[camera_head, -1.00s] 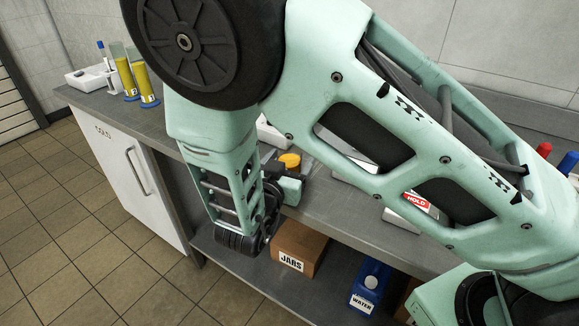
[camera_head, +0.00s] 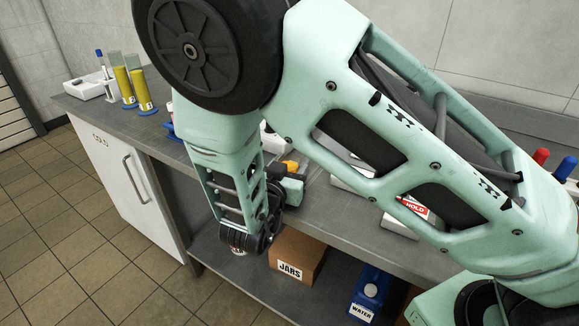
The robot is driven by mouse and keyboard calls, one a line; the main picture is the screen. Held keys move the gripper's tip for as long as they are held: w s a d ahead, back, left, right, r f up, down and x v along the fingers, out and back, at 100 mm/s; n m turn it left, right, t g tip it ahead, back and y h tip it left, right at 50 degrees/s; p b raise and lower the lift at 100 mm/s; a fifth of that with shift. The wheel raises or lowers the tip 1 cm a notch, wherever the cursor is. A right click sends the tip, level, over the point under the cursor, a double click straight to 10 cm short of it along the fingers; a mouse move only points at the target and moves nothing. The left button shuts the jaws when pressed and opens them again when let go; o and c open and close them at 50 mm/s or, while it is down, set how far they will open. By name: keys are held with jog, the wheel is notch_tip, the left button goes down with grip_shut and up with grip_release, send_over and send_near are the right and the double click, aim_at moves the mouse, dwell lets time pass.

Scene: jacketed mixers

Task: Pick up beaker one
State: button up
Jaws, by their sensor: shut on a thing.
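My gripper (camera_head: 284,172) is at the bench's front edge, partly hidden behind my own wrist link. Its dark fingers are shut on a small vessel with yellow showing (camera_head: 291,166), which I take to be beaker one. Only a little of the yellow shows past the fingers. Its walls, base and any label are hidden, so I cannot tell whether it touches the bench.
Two yellow-filled cylinders (camera_head: 139,88) with blue bases and a white tray (camera_head: 86,88) stand on the grey bench (camera_head: 95,108) at left. A HOLD sign (camera_head: 413,206) is at right. A JARS box (camera_head: 294,257) and blue WATER container (camera_head: 370,287) are on the lower shelf.

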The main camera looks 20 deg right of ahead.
jog(key=f+p+v, duration=0.1)
jog(key=p+v, duration=0.1)
jog(key=v, duration=1.6)
jog(key=shift+s+a+r, duration=0.1)
